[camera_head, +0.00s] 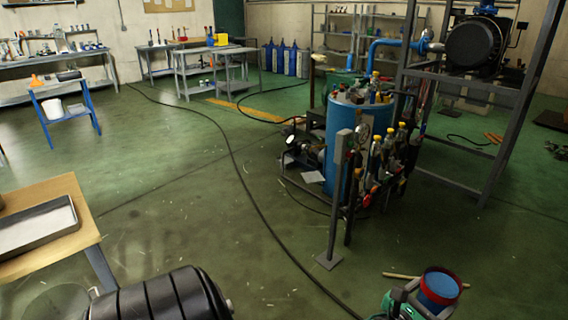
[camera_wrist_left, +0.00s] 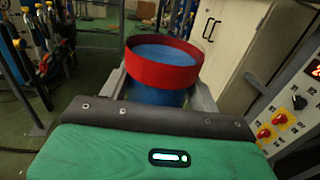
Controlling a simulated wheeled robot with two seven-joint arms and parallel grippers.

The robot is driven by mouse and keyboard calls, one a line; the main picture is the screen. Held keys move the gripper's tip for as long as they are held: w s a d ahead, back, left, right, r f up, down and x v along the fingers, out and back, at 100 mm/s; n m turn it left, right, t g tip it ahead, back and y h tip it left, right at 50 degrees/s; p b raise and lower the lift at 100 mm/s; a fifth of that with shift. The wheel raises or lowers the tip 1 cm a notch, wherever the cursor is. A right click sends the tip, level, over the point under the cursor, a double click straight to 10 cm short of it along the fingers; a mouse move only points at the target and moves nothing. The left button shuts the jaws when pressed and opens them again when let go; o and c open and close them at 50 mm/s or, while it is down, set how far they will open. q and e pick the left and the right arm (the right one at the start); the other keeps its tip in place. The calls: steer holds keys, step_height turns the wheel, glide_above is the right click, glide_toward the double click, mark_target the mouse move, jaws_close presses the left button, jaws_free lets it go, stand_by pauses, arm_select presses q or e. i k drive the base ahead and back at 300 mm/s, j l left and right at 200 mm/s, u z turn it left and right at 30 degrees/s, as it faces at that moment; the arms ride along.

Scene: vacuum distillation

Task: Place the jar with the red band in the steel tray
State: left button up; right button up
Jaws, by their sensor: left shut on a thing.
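The jar (camera_head: 440,286) is blue with a red band around its upper end, at the lower right of the head view. It also shows in the left wrist view (camera_wrist_left: 165,62), upright or nearly so. My left gripper (camera_head: 418,300) is shut on the jar, with one grey finger on each side of it in the left wrist view. The jar's lower part is hidden behind the gripper. The steel tray (camera_head: 38,228) lies on a wooden table at the left edge of the head view, far from the jar. The visible part of the tray looks empty. My right gripper is not in view.
The wooden table (camera_head: 85,237) stands at lower left. A blue drum (camera_head: 342,135) with tools and a grey post stand mid-room beside a metal frame (camera_head: 490,165). A black hose (camera_head: 250,200) crosses the green floor. A control panel (camera_wrist_left: 293,110) is close on the right in the wrist view.

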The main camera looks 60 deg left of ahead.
mark_target(36, 228)
steer(key=u, duration=1.55)
steer(key=i+u, duration=0.1)
steer(key=u, duration=0.35)
steer(key=i+u, duration=0.1)
steer(key=u, duration=0.35)
steer(key=i+l+u, duration=0.1)
steer(key=u, duration=0.35)
